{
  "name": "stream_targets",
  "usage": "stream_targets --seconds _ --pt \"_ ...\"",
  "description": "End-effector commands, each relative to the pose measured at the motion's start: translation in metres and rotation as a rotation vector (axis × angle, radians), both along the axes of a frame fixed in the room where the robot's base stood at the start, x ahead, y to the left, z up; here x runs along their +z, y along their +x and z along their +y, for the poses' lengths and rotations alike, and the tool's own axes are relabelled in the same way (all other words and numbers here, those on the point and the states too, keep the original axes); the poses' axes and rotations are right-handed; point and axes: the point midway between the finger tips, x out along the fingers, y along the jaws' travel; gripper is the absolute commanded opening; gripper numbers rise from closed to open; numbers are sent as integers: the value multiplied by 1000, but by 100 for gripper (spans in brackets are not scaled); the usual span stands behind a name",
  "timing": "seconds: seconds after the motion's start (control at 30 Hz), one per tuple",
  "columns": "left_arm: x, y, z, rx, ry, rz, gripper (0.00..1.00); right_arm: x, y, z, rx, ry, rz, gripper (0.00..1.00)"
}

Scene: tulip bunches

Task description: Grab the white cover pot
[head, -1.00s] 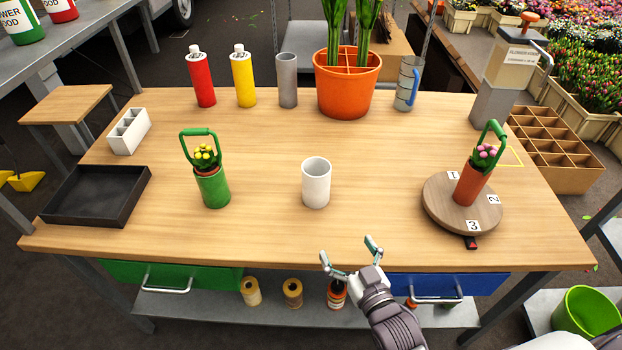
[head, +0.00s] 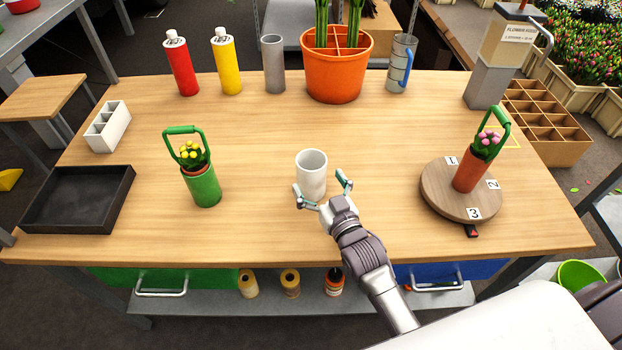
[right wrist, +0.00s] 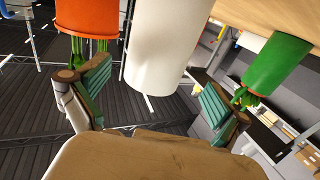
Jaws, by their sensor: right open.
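The white cover pot (head: 311,172) stands upright on the wooden table near its middle. My right gripper (head: 323,190) is open at the near side of the pot, with one finger toward its left and one toward its right. In the right wrist view the pot (right wrist: 165,50) shows between and beyond the two open fingers (right wrist: 150,100), and the fingers do not close on it. The wrist view appears upside down. My left gripper is not in view.
A green pot with yellow flowers (head: 203,187) stands left of the white pot. A round turntable (head: 443,200) with an orange pot (head: 469,174) is at right. A black tray (head: 45,225) lies at left. Bottles, a grey cylinder (head: 273,65) and an orange divided pot (head: 337,80) line the back.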

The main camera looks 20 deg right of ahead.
Motion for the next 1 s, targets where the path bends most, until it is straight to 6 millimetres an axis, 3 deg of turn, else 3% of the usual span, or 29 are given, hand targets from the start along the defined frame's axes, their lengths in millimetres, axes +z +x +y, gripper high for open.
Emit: stream_targets --seconds 0.33,0.63,1.0 --pt "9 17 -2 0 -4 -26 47 -5 46 0 0 1 -1 100" --pt "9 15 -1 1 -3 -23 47 -6 51 1 0 1 0 100" --pt "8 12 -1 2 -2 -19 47 -6 51 1 0 0 0 40"
